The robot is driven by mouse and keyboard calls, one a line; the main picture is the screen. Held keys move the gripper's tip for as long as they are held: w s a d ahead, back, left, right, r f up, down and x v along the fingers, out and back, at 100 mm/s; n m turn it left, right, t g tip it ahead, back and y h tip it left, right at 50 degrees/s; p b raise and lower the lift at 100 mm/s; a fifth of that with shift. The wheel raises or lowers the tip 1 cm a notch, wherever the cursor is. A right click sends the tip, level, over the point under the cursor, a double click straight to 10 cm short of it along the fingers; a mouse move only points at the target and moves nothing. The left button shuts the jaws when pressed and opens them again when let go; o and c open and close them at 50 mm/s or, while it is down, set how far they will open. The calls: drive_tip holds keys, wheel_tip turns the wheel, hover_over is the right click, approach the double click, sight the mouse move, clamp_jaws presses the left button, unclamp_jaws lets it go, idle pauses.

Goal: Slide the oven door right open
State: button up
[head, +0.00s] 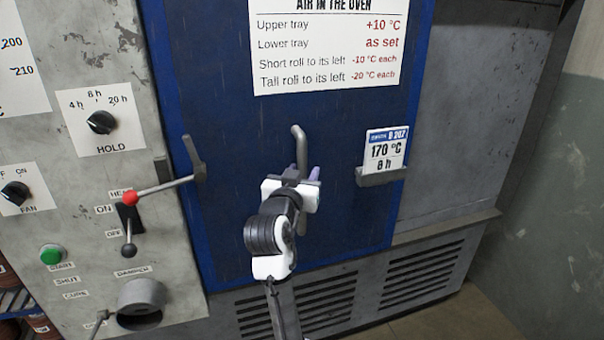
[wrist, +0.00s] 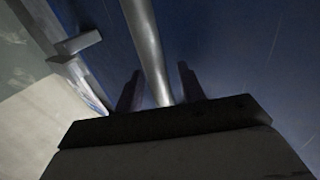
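The blue oven door (head: 245,180) fills the middle of the head view and looks flush with the oven front. Its grey bar handle (head: 299,143) stands upright near the middle, its lower part hidden by my gripper. My gripper (head: 306,174) is at the handle. In the wrist view, the handle (wrist: 146,45) runs between the two dark fingers of my gripper (wrist: 160,90). The fingers are apart, one on each side of the bar, with a gap visible on both sides.
A grey latch lever (head: 194,157) sits at the door's left edge. A card holder (head: 381,178) with a white card is right of the handle. The control panel (head: 70,190) with knobs and a red-tipped lever (head: 160,187) is left. A wall (head: 550,200) stands far right.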

drive_tip(key=shift+c, duration=0.5)
clamp_jaws()
